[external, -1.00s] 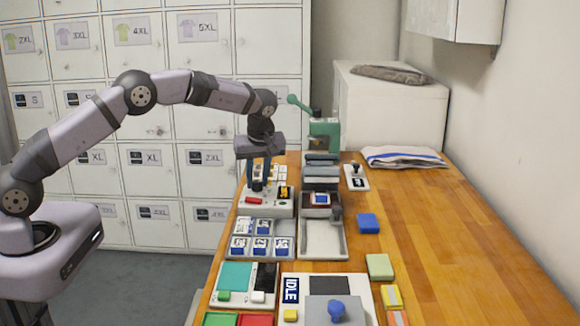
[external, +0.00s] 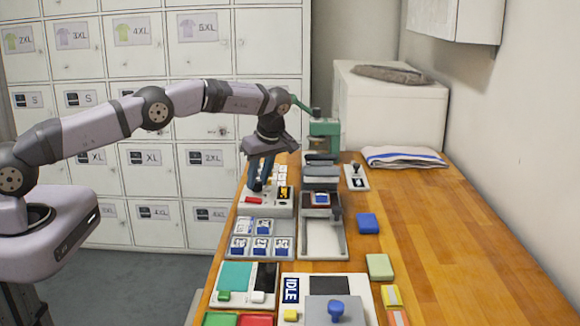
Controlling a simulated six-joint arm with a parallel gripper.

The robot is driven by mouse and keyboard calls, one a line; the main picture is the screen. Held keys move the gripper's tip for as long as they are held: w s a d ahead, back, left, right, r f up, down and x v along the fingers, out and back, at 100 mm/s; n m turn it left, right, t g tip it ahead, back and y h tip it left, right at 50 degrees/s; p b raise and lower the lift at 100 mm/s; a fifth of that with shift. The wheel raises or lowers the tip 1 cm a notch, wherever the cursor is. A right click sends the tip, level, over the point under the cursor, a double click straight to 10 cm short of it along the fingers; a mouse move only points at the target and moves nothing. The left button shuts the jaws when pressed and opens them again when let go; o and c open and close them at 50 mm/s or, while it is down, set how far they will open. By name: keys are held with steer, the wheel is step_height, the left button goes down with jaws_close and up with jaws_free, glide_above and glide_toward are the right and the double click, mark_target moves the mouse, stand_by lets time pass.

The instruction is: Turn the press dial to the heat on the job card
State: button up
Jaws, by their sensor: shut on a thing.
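My gripper (external: 258,186) is over a light grey control box (external: 262,207) toward the far left of the bench. Its dark blue fingers slant and are shut on a small dark knob on top of the box, which I take as the press dial; the fingers hide most of it. The box also carries a red switch (external: 253,200) and a small yellow and black display (external: 284,193). The dial's marks are too small to read. I cannot tell which item is the job card.
A tray of blue and white tiles (external: 232,226) and a grey tray (external: 322,240) lie nearer. A green hand press (external: 325,130) stands behind. The bench's right side (external: 450,260) is mostly clear.

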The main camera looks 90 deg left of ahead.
mark_target(263, 195)
steer(key=o, duration=1)
steer(key=shift+o, duration=0.2)
steer(key=shift+r, duration=0.1)
steer(key=shift+w+d+r+b, duration=0.2)
steer(key=shift+r+b, duration=0.15)
steer(key=shift+r, duration=0.2)
steer(key=p+v, duration=0.1)
steer(key=v, duration=0.5)
steer(key=shift+d, duration=0.1)
